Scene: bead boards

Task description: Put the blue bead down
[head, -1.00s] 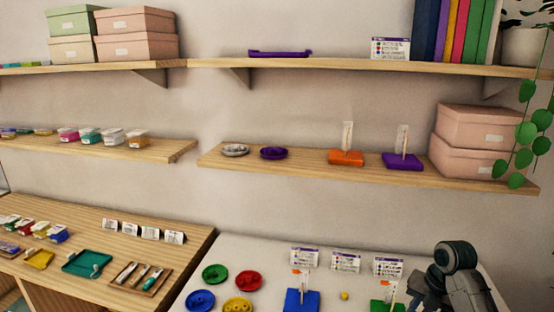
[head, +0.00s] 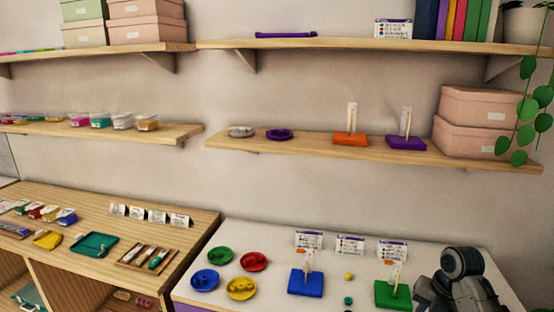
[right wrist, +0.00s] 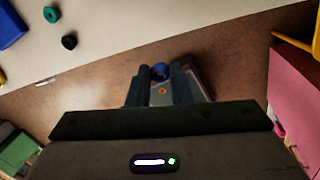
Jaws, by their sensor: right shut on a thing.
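The blue bead (right wrist: 159,72) is between the fingertips of my right gripper (right wrist: 160,80) in the right wrist view. The gripper is shut on it, with brown floor behind it, off the white table's edge. In the head view my right arm shows at the lower right, but its fingers and the bead are out of the picture. A blue dish (head: 205,281) stands on the white table (head: 225,300), beside green, red and yellow dishes. A blue peg board (head: 306,283) stands right of them. My left gripper is not in view.
A yellow bead (head: 348,277) and a green bead (head: 348,300) lie between the blue board and a green peg board (head: 393,294). A black bead (right wrist: 69,42) lies near the table edge. Label cards (head: 350,245) stand behind. A pink surface (right wrist: 297,100) is at the wrist view's right.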

